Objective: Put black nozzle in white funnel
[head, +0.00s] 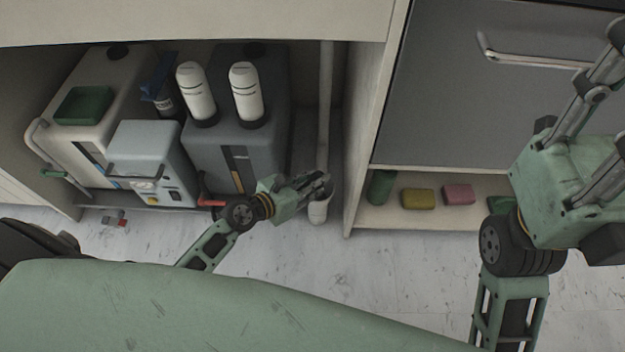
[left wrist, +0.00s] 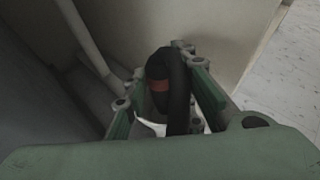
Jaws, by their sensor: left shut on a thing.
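My left gripper (head: 318,186) is shut on the black nozzle, at the foot of the white pipe inside the open cabinet. In the left wrist view the nozzle (left wrist: 168,80) is a curved black tube with a red band, between the green fingers. The white funnel (head: 319,210) is a small cup just below the gripper in the head view. A white rim (left wrist: 148,127) shows behind the nozzle in the wrist view. The nozzle's lower end is hidden, so I cannot tell whether it is inside the funnel. My right gripper (head: 610,110) is open and empty at the right.
A white pipe (head: 325,110) runs down behind the funnel. A grey machine (head: 235,140) with two white bottles stands left of it, beside a light-blue unit (head: 150,150) and a white canister (head: 110,90). A cabinet panel (head: 370,150) is close on the right. Sponges (head: 418,198) lie on a low shelf.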

